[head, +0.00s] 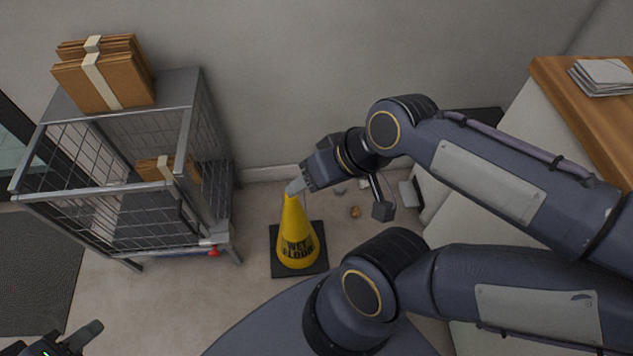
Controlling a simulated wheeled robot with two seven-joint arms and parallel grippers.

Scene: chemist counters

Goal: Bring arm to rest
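My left gripper (52,341) shows only in part at the bottom left corner. One grey finger points up and right, and a second grey piece lies apart from it at the picture's edge. Nothing shows between them. My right arm (490,180) comes in from the right and is bent back on itself.
A wire cage trolley (190,150) at the left carries tied cardboard (105,75). A wooden-topped counter (570,105) with stacked paper (602,76) stands at the right. Small debris (355,212) lies on the floor near the wall. Open floor lies between the trolley and cone.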

